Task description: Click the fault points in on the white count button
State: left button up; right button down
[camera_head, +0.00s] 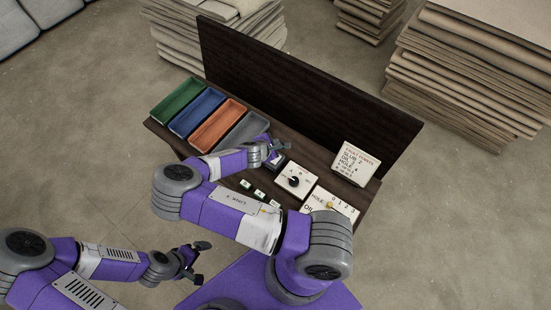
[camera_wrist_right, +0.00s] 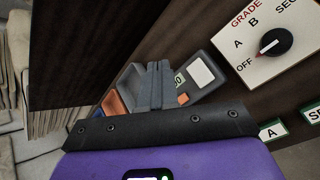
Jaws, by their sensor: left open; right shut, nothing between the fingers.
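The white count button (camera_wrist_right: 201,72) sits on a small grey counter box (camera_wrist_right: 208,58) in the right wrist view, beside a small display partly hidden by my fingers. In the head view the counter box (camera_head: 277,160) is mostly hidden behind my right gripper (camera_head: 280,146). My right gripper (camera_wrist_right: 160,68) is shut and empty, its fingertips just left of the button in the wrist view; I cannot tell whether they touch the box. The fault points card (camera_head: 355,163) stands at the table's right end. My left gripper (camera_head: 200,262) is open and empty, off the table's front.
Green (camera_head: 177,101), blue (camera_head: 197,112), orange (camera_head: 217,125) and grey trays (camera_head: 243,133) line the table's left. A grade dial panel (camera_head: 297,180), a hole panel (camera_head: 342,203) and small labelled green-edged blocks (camera_head: 260,194) lie nearby. A dark upright board (camera_head: 310,90) closes the back.

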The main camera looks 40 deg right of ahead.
jog(key=shift+f, duration=0.1)
notch_tip(320, 180, down, 8)
jog(key=b, duration=0.6)
jog(key=shift+r, duration=0.25)
jog(key=shift+f+b, duration=0.6)
jog(key=shift+b, duration=0.05)
jog(key=shift+f, duration=0.1)
dwell(0.9)
jog(key=shift+f, duration=0.35)
jog(key=shift+f, duration=0.45)
dwell(0.6)
jog(key=shift+r, duration=0.15)
jog(key=shift+r+p, duration=0.55)
jog(key=shift+r, duration=0.25)
